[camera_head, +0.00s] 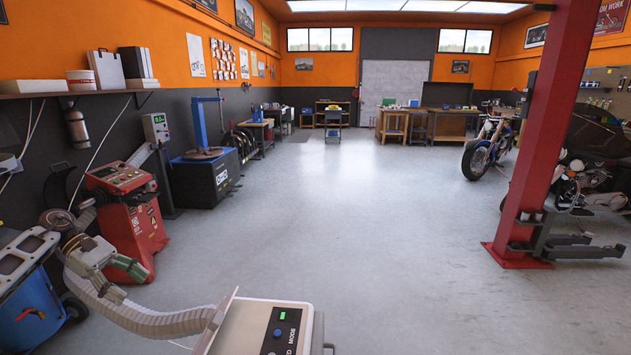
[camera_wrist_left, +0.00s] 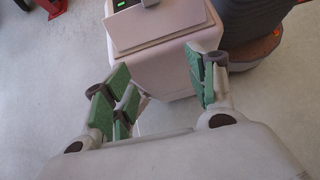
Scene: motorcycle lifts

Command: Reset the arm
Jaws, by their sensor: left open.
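My left gripper (camera_head: 124,264) shows at the lower left of the head view, with pale links and green finger pads. In the left wrist view my left gripper (camera_wrist_left: 163,92) has its green-padded fingers well apart, with nothing between the pads. It is open and empty. Behind the fingers, lower down, are a pale box-shaped body and the grey floor. My right gripper is not in view.
A red machine (camera_head: 130,215) and a blue cart (camera_head: 32,310) stand close to the left gripper. A tyre machine (camera_head: 205,175) is farther back along the left wall. A red lift post (camera_head: 545,140) stands at the right. The middle floor (camera_head: 350,220) is clear.

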